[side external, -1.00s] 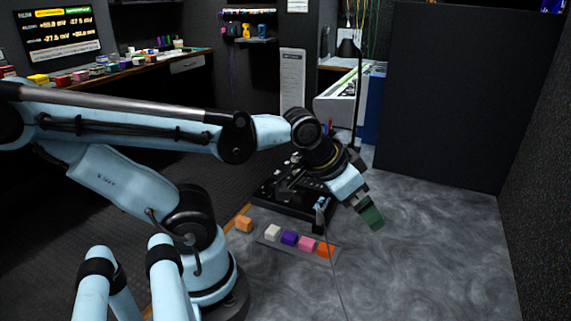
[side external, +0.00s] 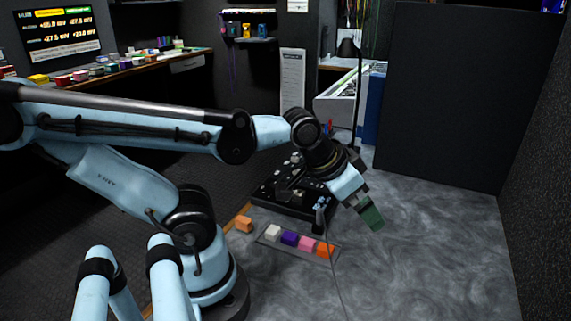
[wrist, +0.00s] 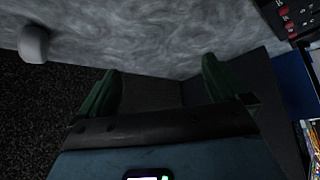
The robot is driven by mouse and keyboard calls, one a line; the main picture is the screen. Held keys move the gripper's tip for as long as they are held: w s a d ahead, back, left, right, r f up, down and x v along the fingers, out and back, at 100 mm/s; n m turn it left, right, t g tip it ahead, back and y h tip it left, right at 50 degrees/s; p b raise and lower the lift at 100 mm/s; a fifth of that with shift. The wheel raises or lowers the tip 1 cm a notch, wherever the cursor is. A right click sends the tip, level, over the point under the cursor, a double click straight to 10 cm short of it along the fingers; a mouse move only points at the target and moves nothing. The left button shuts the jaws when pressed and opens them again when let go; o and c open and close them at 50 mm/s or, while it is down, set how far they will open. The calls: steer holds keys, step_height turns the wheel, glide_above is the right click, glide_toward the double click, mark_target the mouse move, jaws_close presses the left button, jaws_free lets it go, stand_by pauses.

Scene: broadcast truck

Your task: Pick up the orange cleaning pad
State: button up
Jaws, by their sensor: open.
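Two orange block-like items show in the side external view, and I cannot tell for sure which is the cleaning pad. A bright orange one (side external: 325,250) sits at the right end of a row on a thin tray. A duller orange one (side external: 244,224) lies apart, left of the tray. My gripper (side external: 371,217) has green fingers and is right of the row, tilted downward, apart from both. In the wrist view my gripper (wrist: 160,85) has its fingers wide apart with nothing between them. Neither orange item shows there.
The tray (side external: 268,240) also holds white (side external: 273,232), purple (side external: 289,238) and pink (side external: 307,244) blocks. A black control panel (side external: 290,200) stands behind it. A tall dark partition (side external: 460,100) stands at the right. Grey marbled surface (side external: 420,270) is free in front of it.

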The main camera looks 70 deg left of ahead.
steer(key=shift+c, duration=0.3)
steer(key=c, duration=0.8)
steer(key=n+g, duration=0.7)
steer(key=n, duration=2)
glide_above(243, 219)
steer(key=f, duration=0.1)
steer(key=shift+s+a+f, duration=0.1)
steer(key=shift+a+f, duration=0.05)
steer(key=shift+f, duration=3.15)
steer(key=shift+d+f, duration=0.2)
steer(key=shift+f, duration=2.55)
